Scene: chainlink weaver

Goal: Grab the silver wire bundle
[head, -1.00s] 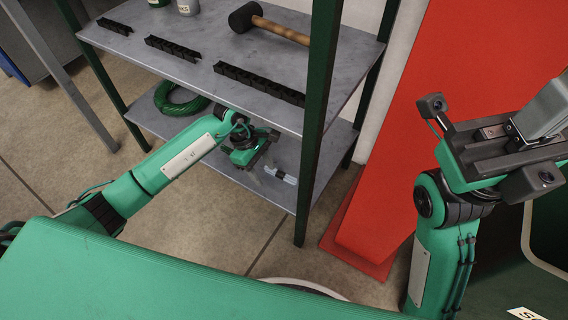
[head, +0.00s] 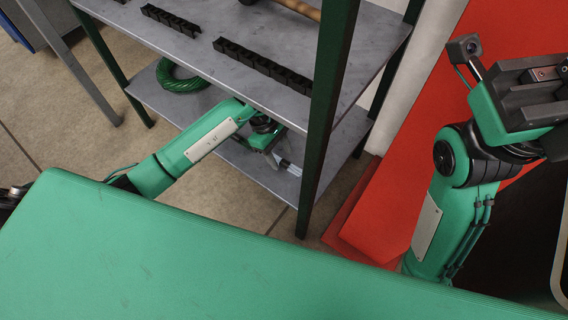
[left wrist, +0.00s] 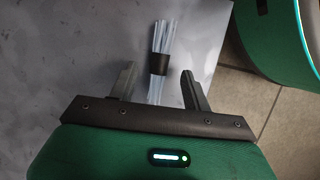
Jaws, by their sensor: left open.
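The silver wire bundle (left wrist: 160,62) lies on the grey lower shelf (left wrist: 60,60), a short sheaf of pale rods with a dark band round its middle. In the left wrist view it sits between and just beyond the two fingers of my left gripper (left wrist: 160,82), which is open and empty. In the head view my left gripper (head: 265,140) reaches in under the upper shelf and partly hides the bundle (head: 287,166). My right gripper (head: 540,90) is raised at the right, cut by the frame edge; its fingertips are out of view.
A green coil (head: 180,78) lies on the lower shelf, left of my arm. The upper shelf (head: 330,45) overhangs it, with black toothed strips (head: 262,62) and a hammer handle (head: 298,8). A dark green post (head: 326,120) stands right of the bundle. A red panel (head: 410,170) is beyond.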

